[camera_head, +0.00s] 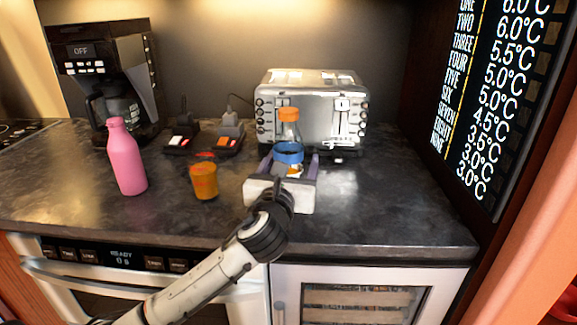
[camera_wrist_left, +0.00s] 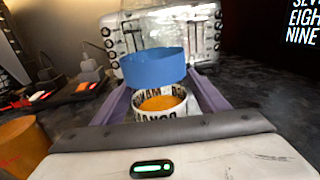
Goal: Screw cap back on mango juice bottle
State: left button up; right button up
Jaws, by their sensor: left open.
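A clear bottle (camera_head: 288,153) with a blue band and an orange cap (camera_head: 289,114) on top stands upright in front of the toaster. In the left wrist view its blue band (camera_wrist_left: 153,69) shows above a white label (camera_wrist_left: 160,103) that reads MANGO, with orange juice inside. Whether the cap is seated tightly cannot be told; the cap is outside the wrist view. My left gripper (camera_head: 289,163) is open, its two purple fingers on either side of the bottle's lower part. Gaps show between the fingers and the label. My right gripper is in neither view.
An orange cup (camera_head: 204,181) and a pink bottle (camera_head: 125,158) stand left of the gripper. Behind are a toaster (camera_head: 311,95), a coffee maker (camera_head: 105,80) and a switched power strip (camera_head: 204,142). The dark counter (camera_head: 400,200) is clear to the right.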

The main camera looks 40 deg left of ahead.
aim_at(292, 119)
pick_arm(q)
jog(key=shift+c, duration=0.4)
jog(key=c, duration=1.3)
notch_tip(292, 119, up, 10)
jog(key=p, duration=0.2)
jog(key=shift+p, duration=0.3)
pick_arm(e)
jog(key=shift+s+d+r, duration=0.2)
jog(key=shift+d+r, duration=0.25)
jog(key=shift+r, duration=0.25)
pick_arm(q)
jog(key=o, duration=0.6)
jog(key=c, duration=0.8)
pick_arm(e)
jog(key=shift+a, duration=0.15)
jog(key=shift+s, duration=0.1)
